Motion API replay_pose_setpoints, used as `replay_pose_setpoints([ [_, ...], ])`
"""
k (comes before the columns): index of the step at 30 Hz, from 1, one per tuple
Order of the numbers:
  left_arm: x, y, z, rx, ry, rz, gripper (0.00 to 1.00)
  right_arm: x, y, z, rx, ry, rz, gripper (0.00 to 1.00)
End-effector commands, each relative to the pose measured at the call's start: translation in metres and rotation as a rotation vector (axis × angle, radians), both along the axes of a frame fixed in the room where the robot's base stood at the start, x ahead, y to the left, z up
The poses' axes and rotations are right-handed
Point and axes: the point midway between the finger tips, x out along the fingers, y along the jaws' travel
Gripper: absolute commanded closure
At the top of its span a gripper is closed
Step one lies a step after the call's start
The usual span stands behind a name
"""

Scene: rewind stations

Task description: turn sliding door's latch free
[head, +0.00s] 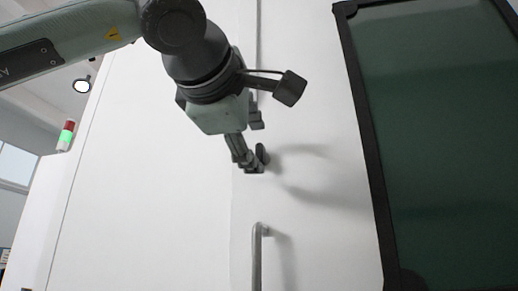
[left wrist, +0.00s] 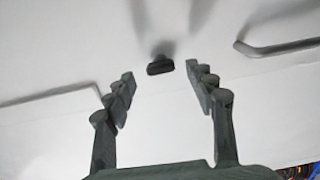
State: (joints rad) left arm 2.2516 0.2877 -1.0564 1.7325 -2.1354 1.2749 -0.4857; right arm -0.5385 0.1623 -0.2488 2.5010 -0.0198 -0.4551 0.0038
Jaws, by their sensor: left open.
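The sliding door's latch (left wrist: 160,65) is a small dark knob on the white door (head: 150,180). In the left wrist view it sits just beyond and between the two fingertips of my left gripper (left wrist: 161,77). The gripper is open, with a clear gap on both sides of the knob and no visible contact. In the head view my left gripper (head: 255,146) reaches to the door face, and its fingers partly hide the latch (head: 263,153). My right gripper is not in view.
A grey bar handle (head: 257,260) stands out below the latch; it also shows at the right of the left wrist view (left wrist: 280,47). A dark-framed green glass panel (head: 440,130) is at right. A red-green signal light (head: 66,136) is at far left.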

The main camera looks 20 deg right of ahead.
Motion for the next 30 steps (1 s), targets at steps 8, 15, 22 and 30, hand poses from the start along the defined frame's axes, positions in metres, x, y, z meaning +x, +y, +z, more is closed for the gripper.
replay_pose_setpoints([
  [8, -0.048, 0.033, 0.000, 0.001, -0.003, 0.001, 0.45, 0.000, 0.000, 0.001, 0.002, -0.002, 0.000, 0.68],
  [15, -0.066, 0.045, 0.000, 0.001, -0.001, 0.001, 0.45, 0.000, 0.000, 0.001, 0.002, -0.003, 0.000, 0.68],
  [22, -0.068, 0.046, 0.000, 0.001, -0.001, 0.000, 0.45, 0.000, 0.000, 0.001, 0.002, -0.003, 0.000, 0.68],
  [30, -0.067, 0.046, 0.000, 0.001, -0.001, 0.000, 0.45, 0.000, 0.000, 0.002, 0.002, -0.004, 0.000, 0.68],
])
